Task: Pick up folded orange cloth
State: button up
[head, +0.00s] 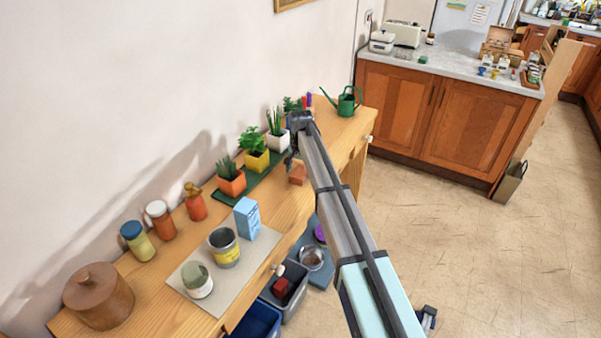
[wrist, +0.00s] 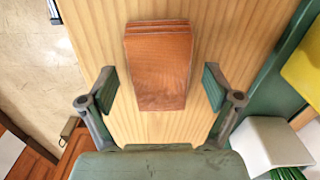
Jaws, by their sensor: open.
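The folded orange cloth (head: 297,174) lies on the wooden table beside the plant mat in the head view, partly hidden by my arm. In the wrist view the cloth (wrist: 159,66) is a flat orange-brown block with layered folds at its far end. My gripper (wrist: 160,87) is open, with one finger on each side of the cloth's near part and a gap on both sides. The fingers do not touch it in the picture. In the head view the gripper (head: 294,150) is over the table, mostly hidden behind my arm.
A green mat (head: 262,178) with potted plants, including a white pot (wrist: 270,145), lies close beside the cloth. A green watering can (head: 346,103) stands at the table's far end. A blue carton (head: 247,218) and cans stand nearer. The wood around the cloth is bare.

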aim_at(301, 171)
jog(key=c, duration=1.1)
jog(key=shift+c, duration=0.2)
notch_tip(301, 171, up, 20)
jog(key=b, duration=0.5)
